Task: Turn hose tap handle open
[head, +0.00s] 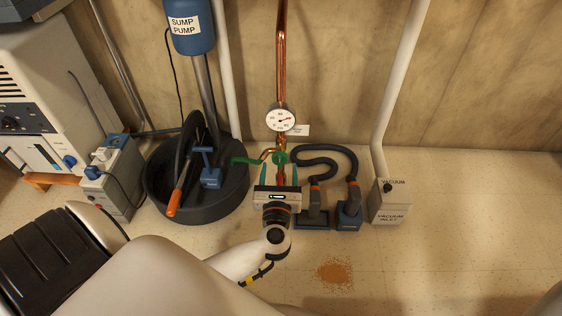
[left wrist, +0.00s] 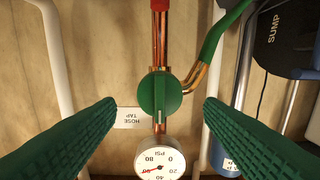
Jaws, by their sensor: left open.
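The hose tap's round green handle (left wrist: 158,94) sits on a copper pipe, with a "HOSE TAP" label (left wrist: 130,118) beside it, upside down in the left wrist view. The handle shows small in the head view (head: 281,158). My left gripper (head: 279,170) is open, its two green ribbed fingers either side of the handle. In the left wrist view the fingertips (left wrist: 159,102) stand apart from the handle with gaps on both sides. Nothing is held. My right gripper is not in view.
A pressure gauge (head: 280,119) is on the pipe above the tap. A green hose (left wrist: 222,30) leaves the tap toward the black sump tub (head: 165,203). Dark vacuum hoses (head: 335,153) and the vacuum inlet box (head: 391,203) stand right. A brown spill (head: 335,273) lies on open floor.

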